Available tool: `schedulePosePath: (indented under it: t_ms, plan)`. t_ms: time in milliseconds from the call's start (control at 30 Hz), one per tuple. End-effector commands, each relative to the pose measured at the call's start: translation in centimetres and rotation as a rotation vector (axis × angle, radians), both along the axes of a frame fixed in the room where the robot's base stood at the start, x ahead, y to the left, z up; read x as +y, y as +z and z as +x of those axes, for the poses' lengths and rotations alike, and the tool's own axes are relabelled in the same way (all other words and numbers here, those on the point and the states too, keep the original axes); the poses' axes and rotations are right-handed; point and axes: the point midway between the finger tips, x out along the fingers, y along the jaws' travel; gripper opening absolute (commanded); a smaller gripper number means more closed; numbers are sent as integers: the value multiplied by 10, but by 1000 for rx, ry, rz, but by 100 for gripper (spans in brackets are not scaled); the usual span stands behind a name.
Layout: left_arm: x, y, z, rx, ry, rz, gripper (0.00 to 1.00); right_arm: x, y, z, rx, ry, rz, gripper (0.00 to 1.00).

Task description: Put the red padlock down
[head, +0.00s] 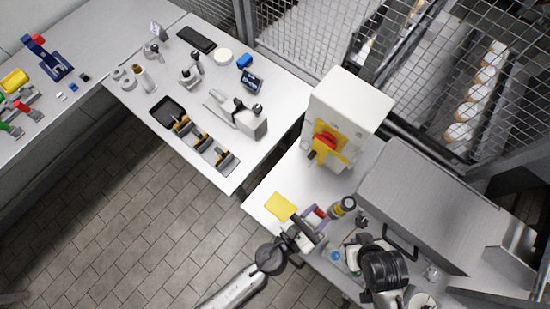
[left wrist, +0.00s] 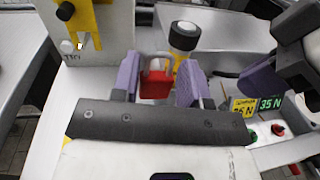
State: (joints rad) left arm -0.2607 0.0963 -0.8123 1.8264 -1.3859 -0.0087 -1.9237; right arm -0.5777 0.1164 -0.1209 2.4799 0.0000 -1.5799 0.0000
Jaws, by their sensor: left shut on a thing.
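The red padlock (left wrist: 156,85) is between the purple fingers of my left gripper (left wrist: 160,80) in the left wrist view. My left gripper is shut on it. In the head view my left gripper (head: 312,218) is over the right-hand bench, just right of a yellow pad (head: 280,206), with a bit of the red padlock (head: 319,212) showing. I cannot tell whether the padlock touches the surface below. Part of my right gripper, one purple finger (left wrist: 260,80), shows at the right of the left wrist view; its opening is not clear.
A white box (head: 348,105) with a yellow plate and red part (head: 325,142) stands behind. A yellow-banded cylinder (head: 343,206) stands close beside my left gripper. A grey metal housing (head: 440,205) is at the right. Bench between the pad and box is clear.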

Motion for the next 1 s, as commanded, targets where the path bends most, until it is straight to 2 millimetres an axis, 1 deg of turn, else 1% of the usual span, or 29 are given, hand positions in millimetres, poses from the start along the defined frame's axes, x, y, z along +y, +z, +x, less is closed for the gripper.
schedulePosePath:
  t_ms: [67, 167, 400, 600, 700, 867, 933, 1000]
  plan:
    - [2, -5, 0, 2, 3, -1, 12, -2, -4, 0, 0, 3, -5, 0]
    - [14, -16, 3, 1, 4, 1, 12, -3, -12, -1, 1, 5, -10, 0]
    - [62, -45, 18, 1, 4, 1, 12, -4, -31, -1, 3, 6, -11, 0]
    - [92, -62, 28, 1, 3, 1, 12, -2, -37, -1, 4, 3, -7, 0]
    - [101, -67, 31, 1, 2, 1, 12, -1, -39, -1, 3, 1, -4, 0]
    - [107, -70, 33, 1, 2, -1, 12, 0, -39, -1, 4, -1, 0, 0]
    - [107, -76, 33, 1, 2, -1, 12, 0, -42, -1, 3, -2, 1, 0]
    - [107, -86, 33, 3, 3, -2, 12, 0, -47, -1, 3, -3, 1, 0]
